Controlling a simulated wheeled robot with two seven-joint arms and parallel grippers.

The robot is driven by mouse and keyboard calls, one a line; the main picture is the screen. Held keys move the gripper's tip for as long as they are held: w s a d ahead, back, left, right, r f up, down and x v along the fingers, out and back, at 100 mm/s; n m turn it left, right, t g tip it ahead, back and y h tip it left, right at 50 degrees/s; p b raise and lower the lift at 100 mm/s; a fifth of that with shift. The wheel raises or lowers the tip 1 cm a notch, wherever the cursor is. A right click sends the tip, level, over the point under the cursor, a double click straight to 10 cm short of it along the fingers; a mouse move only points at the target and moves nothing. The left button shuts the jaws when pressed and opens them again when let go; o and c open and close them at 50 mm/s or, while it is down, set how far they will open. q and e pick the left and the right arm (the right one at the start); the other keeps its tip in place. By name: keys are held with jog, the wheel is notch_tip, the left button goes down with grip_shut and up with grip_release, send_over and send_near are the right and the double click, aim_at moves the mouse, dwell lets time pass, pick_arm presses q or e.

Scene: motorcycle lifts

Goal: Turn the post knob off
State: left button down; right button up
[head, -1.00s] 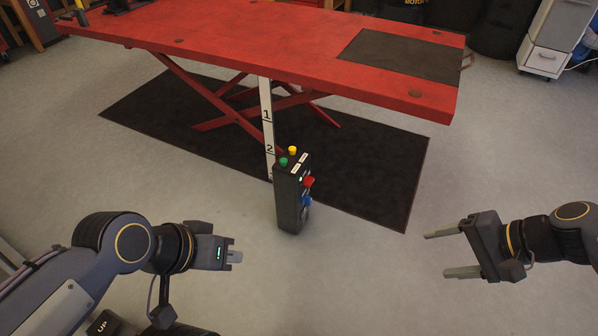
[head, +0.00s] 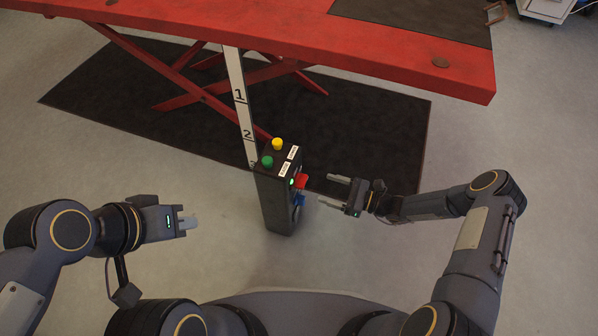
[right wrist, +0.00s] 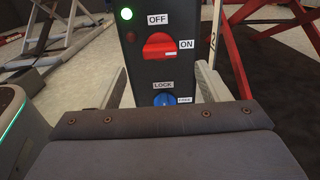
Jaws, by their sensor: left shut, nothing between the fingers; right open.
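The dark control post (head: 277,192) stands upright on the floor in front of the red lift. Its red knob (head: 300,181) is on the right side face. In the right wrist view the red knob (right wrist: 160,46) sits between OFF above and ON at its right, with a green light lit at upper left. A blue knob (right wrist: 165,100) labelled LOCK is below it. My right gripper (head: 330,190) is open, right of the post and facing the knobs, apart from them. My left gripper (head: 190,223) is shut and empty, left of the post.
Green (head: 267,161) and yellow (head: 277,144) buttons are on top of the post. A numbered white strip (head: 239,95) stands behind it. The red lift table (head: 400,40) overhangs a dark mat (head: 370,130). The floor around the post is clear.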

aim_at(301, 182)
jog(key=b+x, duration=0.1)
jog(key=x, duration=0.7)
jog(key=shift+b, duration=0.35)
jog(key=shift+s+f, duration=0.1)
jog(key=c, duration=1)
